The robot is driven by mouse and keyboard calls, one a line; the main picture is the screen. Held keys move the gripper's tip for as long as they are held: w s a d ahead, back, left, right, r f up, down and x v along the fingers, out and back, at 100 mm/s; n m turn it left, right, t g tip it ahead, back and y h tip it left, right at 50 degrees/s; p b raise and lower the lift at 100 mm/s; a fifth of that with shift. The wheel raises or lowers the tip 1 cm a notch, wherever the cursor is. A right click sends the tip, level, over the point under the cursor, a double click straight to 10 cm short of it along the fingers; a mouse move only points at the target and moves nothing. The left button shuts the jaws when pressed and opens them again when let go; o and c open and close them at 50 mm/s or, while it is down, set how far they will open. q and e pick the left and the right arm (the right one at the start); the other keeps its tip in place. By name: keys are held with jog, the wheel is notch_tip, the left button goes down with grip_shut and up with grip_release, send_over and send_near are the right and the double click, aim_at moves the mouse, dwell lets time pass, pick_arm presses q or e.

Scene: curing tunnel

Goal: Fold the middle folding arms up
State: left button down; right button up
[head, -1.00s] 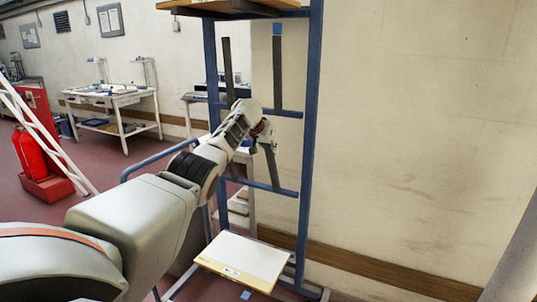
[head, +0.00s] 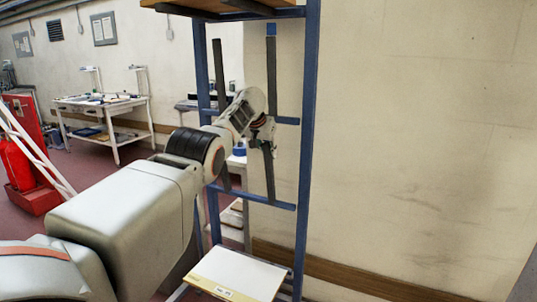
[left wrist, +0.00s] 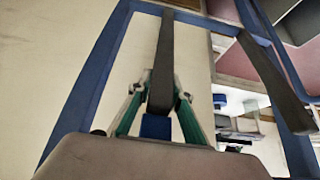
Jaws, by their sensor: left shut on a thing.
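The blue rack (head: 308,130) carries dark folding arms in pairs. On its upper crossbar, a left arm (head: 218,65) and a blue-tipped right arm (head: 271,75) stand up. On the lower crossbar, the right arm (head: 269,175) stands nearly upright, and my left gripper (head: 265,133) is shut on its upper end. The left arm of that pair (head: 224,178) is mostly hidden behind my arm. In the left wrist view, the green-sided fingers straddle the held arm (left wrist: 166,50) near its blue tip (left wrist: 155,127); another dark arm (left wrist: 275,80) slants at the right. My right gripper is out of view.
A wooden board (head: 215,5) lies on the rack's top and a pale panel (head: 238,273) at its bottom. Bare wall (head: 420,130) is at the right. A white workbench (head: 105,108), red fire extinguishers (head: 15,165) and a white ladder (head: 38,150) are at the left.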

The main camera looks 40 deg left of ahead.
pick_arm(q)
jog(key=shift+f, duration=0.15)
jog(key=c, duration=1.8)
grip_release()
jog(key=shift+c, duration=0.2)
jog(key=v, duration=1.2)
